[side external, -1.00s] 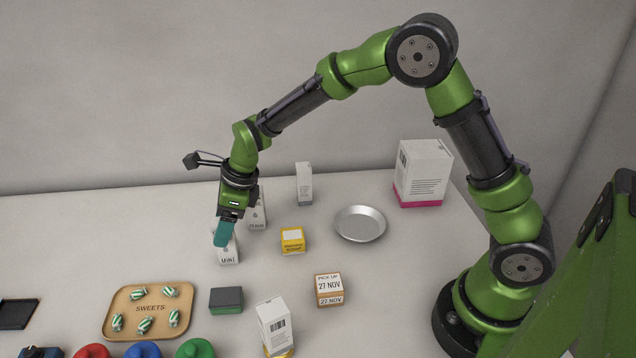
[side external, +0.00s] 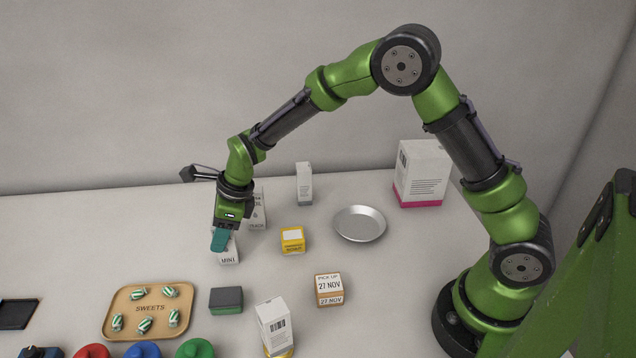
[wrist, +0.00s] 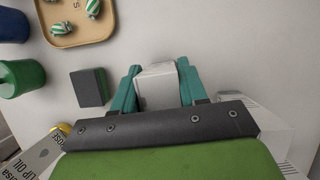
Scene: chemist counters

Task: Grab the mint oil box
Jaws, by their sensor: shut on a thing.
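The mint oil box (side external: 229,257) is a small white carton with dark lettering that seems to read MINT. It stands on the counter at left of centre in the side view, its upper part hidden by my gripper. My gripper (side external: 220,242) has teal fingers and comes down over the box from above. In the wrist view the white box (wrist: 158,88) sits between the two teal fingers of my gripper (wrist: 159,82), one on each side. The gripper is shut on it. The box appears to rest on the counter.
A white carton (side external: 258,212) stands close behind. A yellow box (side external: 292,240) is to the right, a metal dish (side external: 360,224) beyond it. In front are a dark green-sided block (side external: 226,300) and a sweets tray (side external: 112,322).

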